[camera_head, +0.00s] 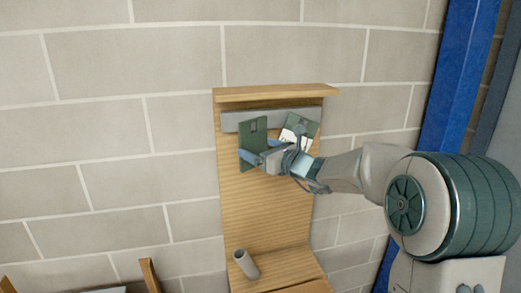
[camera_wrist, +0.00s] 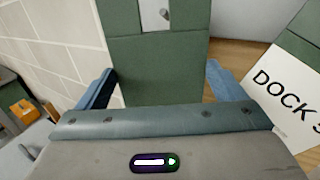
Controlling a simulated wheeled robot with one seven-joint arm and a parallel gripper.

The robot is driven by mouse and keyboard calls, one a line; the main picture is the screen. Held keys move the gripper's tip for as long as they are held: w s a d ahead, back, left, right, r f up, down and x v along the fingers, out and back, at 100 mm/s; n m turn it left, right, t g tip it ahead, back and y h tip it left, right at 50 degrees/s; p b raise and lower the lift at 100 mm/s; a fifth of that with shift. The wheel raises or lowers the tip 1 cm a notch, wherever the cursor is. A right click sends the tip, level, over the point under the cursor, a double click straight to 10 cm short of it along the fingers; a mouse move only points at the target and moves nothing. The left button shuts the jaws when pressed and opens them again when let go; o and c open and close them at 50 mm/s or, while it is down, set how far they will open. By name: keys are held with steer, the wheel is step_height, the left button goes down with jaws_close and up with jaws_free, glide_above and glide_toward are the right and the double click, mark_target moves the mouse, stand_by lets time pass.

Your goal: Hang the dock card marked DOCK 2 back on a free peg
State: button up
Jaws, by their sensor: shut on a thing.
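A green card (camera_head: 253,138) is held upright in front of the grey rail on the wooden board. My gripper (camera_head: 259,159) is shut on its lower part; in the wrist view the card (camera_wrist: 155,70) stands between the two blue fingers. The card's slot (camera_wrist: 153,14) shows near the top, with a small grey peg tip in it; whether the peg passes through I cannot tell. No marking shows on the held card's visible face. A second card (camera_head: 298,130), green and white, hangs at the right; in the wrist view it (camera_wrist: 287,90) reads "DOCK" and a cut-off character.
The grey rail (camera_head: 230,122) runs under the wooden board's top ledge (camera_head: 275,92). A blue post (camera_head: 455,75) rises at the right. The block wall left of the board is clear.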

mark_target(259, 145)
steer(key=shift+w, duration=0.25)
steer(key=shift+w+a, duration=0.3)
steer(key=shift+w, duration=0.4)
steer(key=shift+w, duration=0.2)
steer(key=shift+w+a+f, duration=0.1)
steer(key=shift+w+a, duration=0.1)
steer(key=shift+w, duration=0.3)
steer(key=shift+w+f, duration=0.1)
steer(key=shift+w, duration=0.25)
stand_by(0.6)
steer(key=shift+a, duration=0.1)
steer(key=shift+c, duration=1)
steer(key=shift+w, duration=0.1)
steer(key=shift+w+f+b, duration=0.15)
steer(key=shift+w+b, duration=0.05)
steer(key=shift+b, duration=0.1)
steer(key=shift+c, duration=1)
